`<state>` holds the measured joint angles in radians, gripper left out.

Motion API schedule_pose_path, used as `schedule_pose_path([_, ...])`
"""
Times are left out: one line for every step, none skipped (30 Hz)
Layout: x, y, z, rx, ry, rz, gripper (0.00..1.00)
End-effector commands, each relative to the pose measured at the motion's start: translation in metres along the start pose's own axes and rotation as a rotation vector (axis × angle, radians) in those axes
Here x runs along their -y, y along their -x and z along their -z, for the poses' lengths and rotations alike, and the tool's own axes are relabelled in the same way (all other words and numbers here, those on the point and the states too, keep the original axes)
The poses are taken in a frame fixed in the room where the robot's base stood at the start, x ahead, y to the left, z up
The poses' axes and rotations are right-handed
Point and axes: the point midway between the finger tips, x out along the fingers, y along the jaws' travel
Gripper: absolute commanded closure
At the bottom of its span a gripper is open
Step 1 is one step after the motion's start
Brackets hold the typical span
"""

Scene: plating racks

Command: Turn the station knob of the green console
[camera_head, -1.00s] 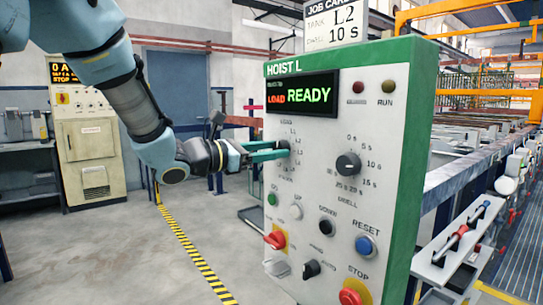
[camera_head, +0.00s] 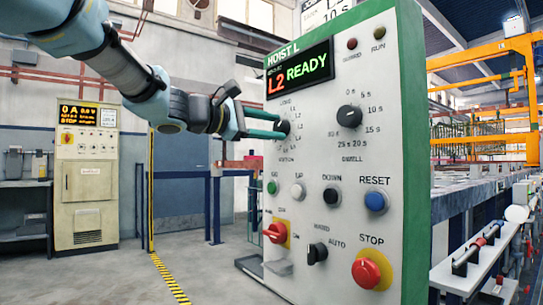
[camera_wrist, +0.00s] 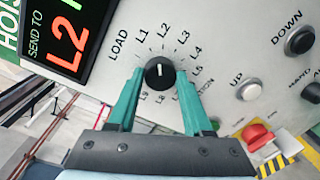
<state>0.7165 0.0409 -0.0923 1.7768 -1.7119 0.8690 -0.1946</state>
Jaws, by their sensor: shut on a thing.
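The green console (camera_head: 412,150) has a light front panel headed HOIST L. Its display (camera_head: 300,76) reads L2 READY in the head view. The black station knob (camera_wrist: 160,73) sits in a ring of marks LOAD, L1, L2, L3, L4, L5 and more in the wrist view. Its white pointer line points up in that picture, close to L2. My gripper (camera_wrist: 160,80) has its teal fingers on both sides of the knob, shut on it. In the head view the knob (camera_head: 284,127) is partly hidden by the fingertips of my gripper (camera_head: 280,128).
A black dwell knob (camera_head: 349,117) is to the right. Below are a blue RESET button (camera_head: 375,202), a red STOP button (camera_head: 372,270), a DOWN button (camera_head: 332,196) and a red switch (camera_head: 276,233). A cream cabinet (camera_head: 88,180) stands back left. Floor between is clear.

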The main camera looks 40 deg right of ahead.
Motion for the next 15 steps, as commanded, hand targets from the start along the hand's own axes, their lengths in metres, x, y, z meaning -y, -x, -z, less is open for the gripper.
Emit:
schedule_pose_path([0.0095,-0.0004,0.0047,-0.002,-0.05,-0.001,1.0])
schedule_pose_path([0.0098,-0.0004,0.0048,-0.004,-0.078,0.0,1.0])
schedule_pose_path([0.0095,-0.0005,0.0047,-0.006,-0.116,0.0,1.0])
schedule_pose_path([0.0095,-0.0005,0.0047,-0.008,-0.144,0.001,1.0])
schedule_pose_path([0.0092,-0.0005,0.0046,-0.011,-0.171,0.001,1.0])
schedule_pose_path([0.0089,-0.0005,0.0045,-0.013,-0.209,0.001,1.0])
schedule_pose_path([0.0089,-0.0005,0.0044,-0.015,-0.237,0.002,1.0])
schedule_pose_path([0.0086,-0.0005,0.0041,-0.017,-0.264,0.002,1.0])
schedule_pose_path([0.0085,-0.0005,0.0039,-0.019,-0.299,0.004,1.0])
schedule_pose_path([0.008,-0.0005,0.0036,-0.02,-0.325,0.003,1.0])
schedule_pose_path([0.008,-0.0005,0.0035,-0.022,-0.35,0.004,1.0])
schedule_pose_path([0.0075,-0.0006,0.0031,-0.023,-0.383,0.005,1.0])
schedule_pose_path([0.0075,-0.0006,0.003,-0.025,-0.406,0.005,1.0])
schedule_pose_path([0.0072,-0.0006,0.0028,-0.026,-0.429,0.006,1.0])
schedule_pose_path([0.0068,-0.0007,0.0025,-0.028,-0.457,0.006,1.0])
